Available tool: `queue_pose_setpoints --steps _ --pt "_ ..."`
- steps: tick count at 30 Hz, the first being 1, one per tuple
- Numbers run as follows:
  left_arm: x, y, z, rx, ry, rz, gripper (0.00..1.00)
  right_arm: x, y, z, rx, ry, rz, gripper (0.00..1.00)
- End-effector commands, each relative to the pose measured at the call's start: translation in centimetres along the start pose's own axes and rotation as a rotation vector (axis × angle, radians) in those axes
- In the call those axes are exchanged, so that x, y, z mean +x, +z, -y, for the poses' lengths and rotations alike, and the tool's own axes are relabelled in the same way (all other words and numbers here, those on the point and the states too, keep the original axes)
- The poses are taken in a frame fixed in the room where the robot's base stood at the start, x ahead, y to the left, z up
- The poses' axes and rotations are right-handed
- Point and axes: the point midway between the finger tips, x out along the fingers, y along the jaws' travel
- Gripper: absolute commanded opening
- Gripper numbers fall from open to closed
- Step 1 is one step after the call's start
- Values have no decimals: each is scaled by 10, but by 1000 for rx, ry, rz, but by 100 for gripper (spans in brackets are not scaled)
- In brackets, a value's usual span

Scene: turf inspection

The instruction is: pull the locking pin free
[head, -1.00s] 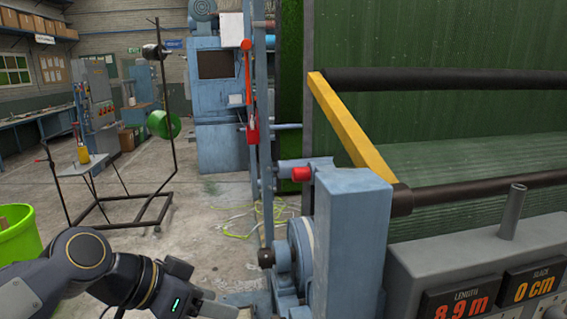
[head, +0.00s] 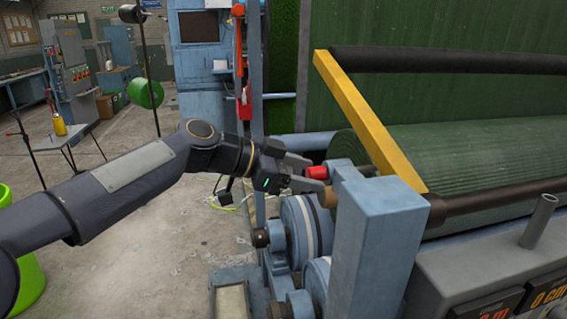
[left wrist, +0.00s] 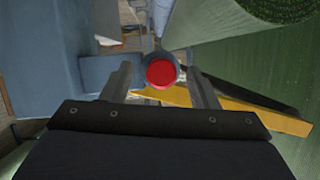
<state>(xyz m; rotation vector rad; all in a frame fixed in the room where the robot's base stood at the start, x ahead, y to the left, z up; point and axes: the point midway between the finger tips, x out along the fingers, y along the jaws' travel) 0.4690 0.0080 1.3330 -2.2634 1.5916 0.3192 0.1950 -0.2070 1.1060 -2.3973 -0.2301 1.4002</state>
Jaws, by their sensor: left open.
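The locking pin shows as a red knob (head: 317,172) at the left side of the blue machine frame (head: 372,235). It also shows in the left wrist view as a round red end (left wrist: 160,73) in a grey-blue collar. My left gripper (head: 306,173) is open, with one finger above and one below the knob in the head view. In the left wrist view the knob appears between the two spread fingers (left wrist: 160,88). I cannot tell whether either finger touches it. The pin's shaft is hidden behind the knob. My right gripper is not in view.
A yellow bar (head: 368,120) slants down to a dark roller beside the pin. A green turf roll (head: 450,150) lies behind the frame. A counter panel (head: 500,270) stands at the lower right. A green bucket (head: 30,275) is at the lower left. Concrete floor is open left of the machine.

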Motion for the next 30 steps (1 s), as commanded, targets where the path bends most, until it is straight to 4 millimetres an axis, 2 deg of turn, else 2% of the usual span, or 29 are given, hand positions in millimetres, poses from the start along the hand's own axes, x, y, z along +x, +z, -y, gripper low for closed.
queue_pose_setpoints --steps 4,12,24,25,30 --pt "9 0 0 0 0 0 54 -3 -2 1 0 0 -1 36" --pt "10 0 0 0 -1 0 54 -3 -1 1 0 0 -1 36" --pt "9 0 0 0 0 0 2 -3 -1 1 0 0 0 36" --pt "9 0 0 0 0 0 26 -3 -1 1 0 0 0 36" --pt "10 0 -1 0 1 0 6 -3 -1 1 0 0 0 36"
